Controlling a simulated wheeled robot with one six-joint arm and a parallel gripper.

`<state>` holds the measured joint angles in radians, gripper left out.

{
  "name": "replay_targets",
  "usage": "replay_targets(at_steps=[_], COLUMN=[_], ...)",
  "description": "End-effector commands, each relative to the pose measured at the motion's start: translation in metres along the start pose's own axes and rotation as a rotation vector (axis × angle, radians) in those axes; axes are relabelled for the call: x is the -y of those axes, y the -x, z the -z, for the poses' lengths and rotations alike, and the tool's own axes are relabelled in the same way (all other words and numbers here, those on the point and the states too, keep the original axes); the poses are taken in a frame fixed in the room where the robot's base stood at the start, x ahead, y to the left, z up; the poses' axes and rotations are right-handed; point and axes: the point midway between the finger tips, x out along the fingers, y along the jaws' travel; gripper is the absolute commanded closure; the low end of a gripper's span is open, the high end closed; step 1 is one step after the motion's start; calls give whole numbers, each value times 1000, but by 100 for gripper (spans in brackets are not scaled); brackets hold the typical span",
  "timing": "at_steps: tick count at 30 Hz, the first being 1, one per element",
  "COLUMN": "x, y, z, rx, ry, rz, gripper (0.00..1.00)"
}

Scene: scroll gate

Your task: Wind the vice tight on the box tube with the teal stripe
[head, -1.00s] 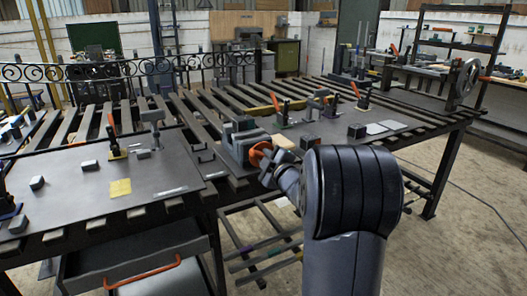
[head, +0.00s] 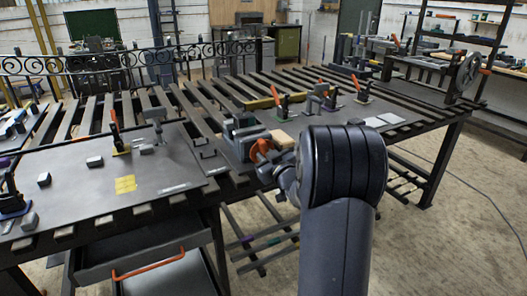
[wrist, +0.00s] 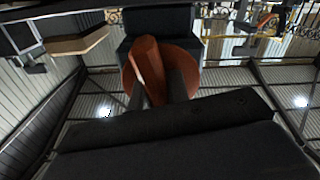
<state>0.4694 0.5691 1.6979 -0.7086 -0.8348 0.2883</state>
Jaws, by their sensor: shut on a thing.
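The grey vice (head: 240,132) stands at the front edge of the steel worktop. Its orange handle (head: 261,151) faces me, beside my arm. My gripper (head: 268,172) is at this handle. In the wrist view the orange handle (wrist: 150,70) has a round part and a bar, in front of the dark vice body (wrist: 160,22). My gripper (wrist: 163,98) is shut on the handle, with its dark fingers partly hidden against it. I cannot make out the teal-striped box tube, nor whether a tube sits between the vice jaws.
Orange-handled clamps (head: 283,108) and small blocks stand on the slatted bench around the vice. A yellow square (head: 125,184) lies on the left plate (head: 90,205). Below is a rack of bars (head: 262,240) and a drawer with an orange handle (head: 148,264). Open floor lies at right.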

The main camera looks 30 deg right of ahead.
Motion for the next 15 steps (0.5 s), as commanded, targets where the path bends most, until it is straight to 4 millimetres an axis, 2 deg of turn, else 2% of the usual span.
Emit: replay_targets(at_steps=[15], x=[1], y=[2], z=[-5], rx=[10], ry=[-64], rz=[1], gripper=[100])
